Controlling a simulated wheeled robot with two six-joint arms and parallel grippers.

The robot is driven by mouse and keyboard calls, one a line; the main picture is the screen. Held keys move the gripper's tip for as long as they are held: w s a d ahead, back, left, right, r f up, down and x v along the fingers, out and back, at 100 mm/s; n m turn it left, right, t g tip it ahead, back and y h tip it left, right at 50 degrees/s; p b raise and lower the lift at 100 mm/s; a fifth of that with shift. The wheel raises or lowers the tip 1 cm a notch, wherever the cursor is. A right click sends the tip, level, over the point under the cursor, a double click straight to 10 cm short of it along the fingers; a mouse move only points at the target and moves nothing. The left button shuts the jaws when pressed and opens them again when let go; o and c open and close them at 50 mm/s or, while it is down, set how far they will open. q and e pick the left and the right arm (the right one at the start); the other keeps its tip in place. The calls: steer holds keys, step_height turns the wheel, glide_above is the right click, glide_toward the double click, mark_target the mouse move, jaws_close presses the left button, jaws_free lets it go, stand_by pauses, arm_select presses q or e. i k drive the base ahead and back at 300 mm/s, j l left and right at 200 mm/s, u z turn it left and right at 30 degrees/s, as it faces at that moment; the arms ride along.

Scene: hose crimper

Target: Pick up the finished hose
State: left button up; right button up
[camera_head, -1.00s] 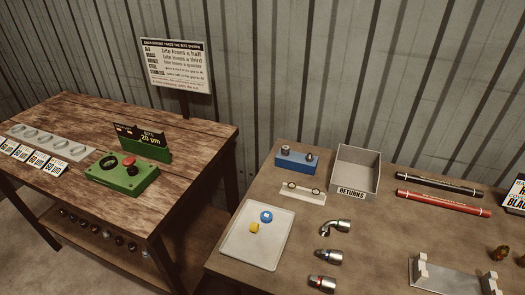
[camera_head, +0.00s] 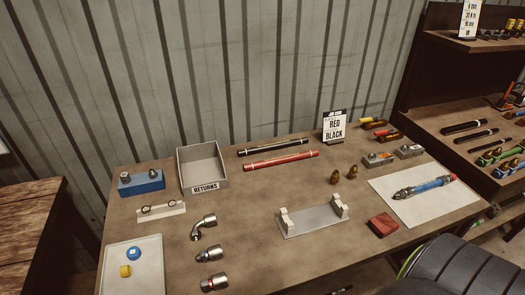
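A short blue hose (camera_head: 425,188) with metal end fittings and a reddish band near one end lies on a white sheet (camera_head: 400,212) at the right of the table. A black hose (camera_head: 272,147) and a red hose (camera_head: 280,160) lie side by side near the back of the table. A grey cradle (camera_head: 312,222) with two upright end blocks stands empty at the middle front. Neither of my grippers shows in the head view.
A grey RETURNS bin (camera_head: 202,167), a blue block (camera_head: 141,182) and a white tray (camera_head: 132,270) are at the left. Loose metal fittings (camera_head: 208,252) lie in front of the bin. A RED BLACK sign (camera_head: 334,126) stands at the back. A shelf (camera_head: 470,90) rises at the right.

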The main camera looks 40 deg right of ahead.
mark_target(441, 182)
steer(key=z, duration=2.4)
